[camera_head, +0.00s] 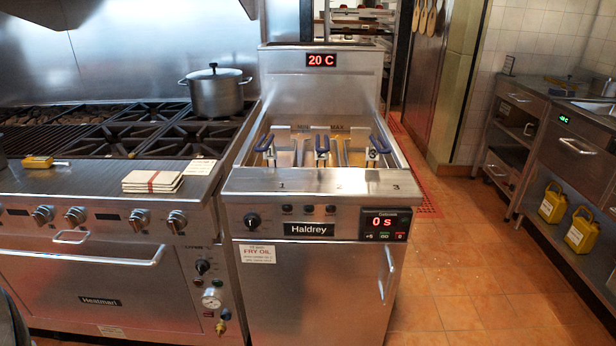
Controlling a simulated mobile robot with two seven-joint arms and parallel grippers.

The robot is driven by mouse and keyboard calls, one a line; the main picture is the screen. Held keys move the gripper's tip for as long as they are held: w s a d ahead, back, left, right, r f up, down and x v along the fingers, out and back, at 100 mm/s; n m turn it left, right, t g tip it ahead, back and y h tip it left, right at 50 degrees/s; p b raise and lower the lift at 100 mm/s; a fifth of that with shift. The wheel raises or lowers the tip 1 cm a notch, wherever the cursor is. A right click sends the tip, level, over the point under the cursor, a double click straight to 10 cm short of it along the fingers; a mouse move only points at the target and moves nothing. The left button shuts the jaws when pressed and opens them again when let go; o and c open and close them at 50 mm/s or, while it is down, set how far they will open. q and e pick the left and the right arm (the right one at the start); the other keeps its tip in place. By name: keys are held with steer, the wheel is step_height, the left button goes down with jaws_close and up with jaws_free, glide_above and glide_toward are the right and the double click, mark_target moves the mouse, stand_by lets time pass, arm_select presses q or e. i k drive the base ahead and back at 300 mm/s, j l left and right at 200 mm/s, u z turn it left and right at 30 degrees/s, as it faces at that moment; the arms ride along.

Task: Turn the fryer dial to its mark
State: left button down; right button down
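The fryer (310,290), labelled Haldrey, stands in the middle of the head view. Its black dial (253,221) is on the left of the front panel, with a light pointer line on the knob. The marks around the dial are too small to read. A red display (321,60) on the fryer's back reads 20 C. A timer panel (386,223) on the right of the front reads 0 s. Nothing touches the dial or covers it. Neither of my grippers is in view.
A range (100,285) with several knobs adjoins the fryer on the left. A lidded pot (216,92) sits on its burners. Fry baskets with blue handles (322,144) sit in the fryer well. The tiled floor (470,290) is clear on the right, before a steel counter (530,103).

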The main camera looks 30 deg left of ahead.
mark_target(252, 221)
steer(key=u, duration=1.4)
